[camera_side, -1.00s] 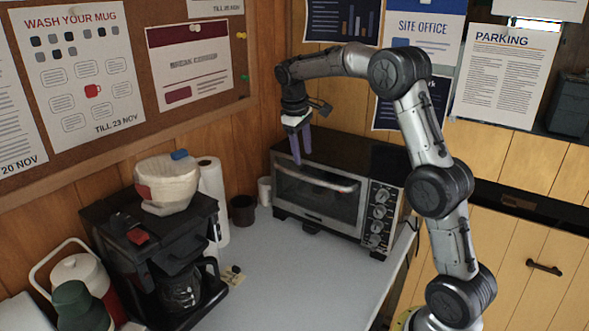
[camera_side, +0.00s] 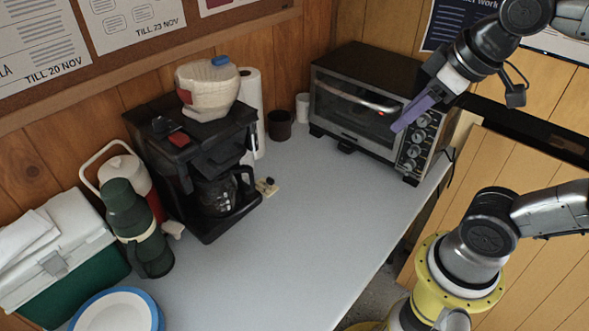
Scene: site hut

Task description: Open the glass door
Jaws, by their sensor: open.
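The toaster oven (camera_side: 368,62) stands at the back right of the counter, black on top with a silver front. Its glass door (camera_side: 350,105) looks shut, with a bar handle along the upper edge and a red glint near its right end. My gripper (camera_side: 401,126) is in front of the oven's right side, by the door's right edge and the knobs. Its purple fingers point down and left and overlap in this view. It is open and holds nothing visible. I cannot tell whether the fingertips touch the door or handle.
Control knobs (camera_side: 415,150) run down the oven's right side. A coffee maker (camera_side: 195,165), a dark cup (camera_side: 280,125) and a white mug (camera_side: 303,107) stand left of the oven. The grey counter (camera_side: 300,230) is clear in front of it.

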